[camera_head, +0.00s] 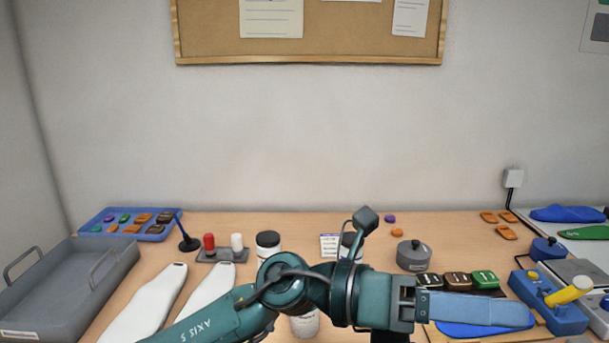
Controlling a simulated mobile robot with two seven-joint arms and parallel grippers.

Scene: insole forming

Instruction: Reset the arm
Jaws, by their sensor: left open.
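My left arm comes in from the lower left and lies across the front middle of the table. Its left gripper (480,308) points right, over a blue insole (490,331) near the front edge. The gripper is open and I see nothing held in it. The near finger hides part of the insole, and I cannot tell the height between them. My right gripper is not in view.
A grey tray (68,285) stands at the left, beside two white insoles (150,302). Jars, a grey lidded pot (413,255) and coloured blocks stand behind the arm. A blue device with a yellow handle (568,290) is right of the gripper.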

